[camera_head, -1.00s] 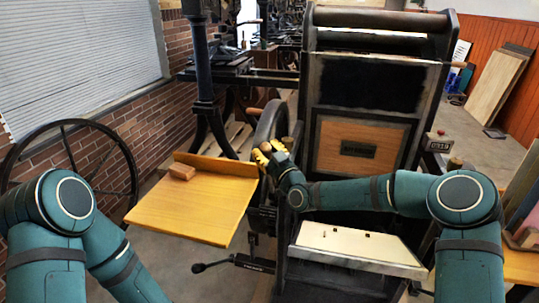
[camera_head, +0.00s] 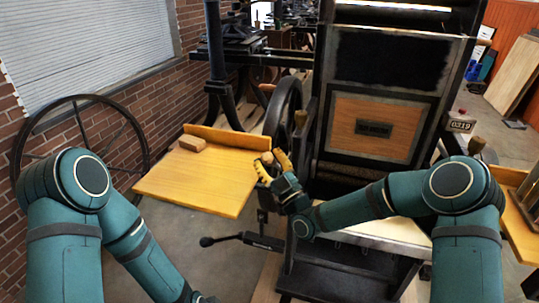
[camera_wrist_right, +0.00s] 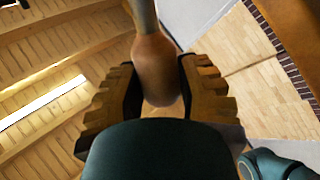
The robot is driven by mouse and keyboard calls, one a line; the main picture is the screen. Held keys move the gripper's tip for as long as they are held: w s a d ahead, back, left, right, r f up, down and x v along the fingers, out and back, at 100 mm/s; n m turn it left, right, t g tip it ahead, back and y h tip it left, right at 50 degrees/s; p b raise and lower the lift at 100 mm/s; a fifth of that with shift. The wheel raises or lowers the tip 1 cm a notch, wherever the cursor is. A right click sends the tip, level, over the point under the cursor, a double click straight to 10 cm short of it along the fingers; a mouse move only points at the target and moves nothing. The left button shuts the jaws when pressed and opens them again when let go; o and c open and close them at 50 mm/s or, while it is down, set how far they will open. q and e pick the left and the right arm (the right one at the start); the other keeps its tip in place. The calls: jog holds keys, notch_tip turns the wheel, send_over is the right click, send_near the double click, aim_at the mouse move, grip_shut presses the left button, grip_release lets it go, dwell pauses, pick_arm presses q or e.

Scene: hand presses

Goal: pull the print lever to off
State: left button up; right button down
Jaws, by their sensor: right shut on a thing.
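The print lever appears to be the metal rod with a rounded wooden handle (camera_wrist_right: 157,70) in the right wrist view. In the head view its wooden end (camera_head: 267,158) shows by the right edge of the feed board, left of the press. My right gripper (camera_head: 272,170), with yellow fingers, is shut around this handle. In the wrist view its two ridged fingers (camera_wrist_right: 157,92) lie on either side of the wood. The lever's lower part is hidden in the head view. My left arm reaches down at the left; its gripper is out of view.
The wooden feed board (camera_head: 200,185) bears a small wooden block (camera_head: 192,144). The black press (camera_head: 385,65) stands behind my right forearm. Another wooden knob (camera_head: 301,118) is near the flywheel (camera_head: 285,105). A black-handled lever (camera_head: 208,242) sticks out below the board. Floor at lower left is clear.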

jog(key=shift+s+a+f, duration=0.1)
jog(key=shift+f, duration=0.1)
jog(key=c, duration=0.6)
grip_release()
jog(key=v, duration=1.2)
jog(key=s+f+m+g+h, duration=0.3)
jog(key=f+m+g, duration=0.15)
jog(key=f, duration=0.45)
jog(key=s+f+m+g+h, duration=0.25)
jog(key=f+g, duration=0.25)
jog(key=f, duration=0.4)
jog(key=s+d+f+m+g+h, duration=0.1)
jog(key=s+f+m+g, duration=0.1)
jog(key=s, duration=0.3)
jog(key=s+d+f+m+g+h, duration=0.1)
jog(key=s+f+m+g+h, duration=0.1)
jog(key=s+f+m+g, duration=0.1)
jog(key=s+d+f+m+g+h, duration=0.1)
jog(key=s+f+m+g, duration=0.2)
jog(key=s, duration=0.4)
jog(key=shift+d+f+m, duration=0.35)
jog(key=shift+d+m, duration=0.05)
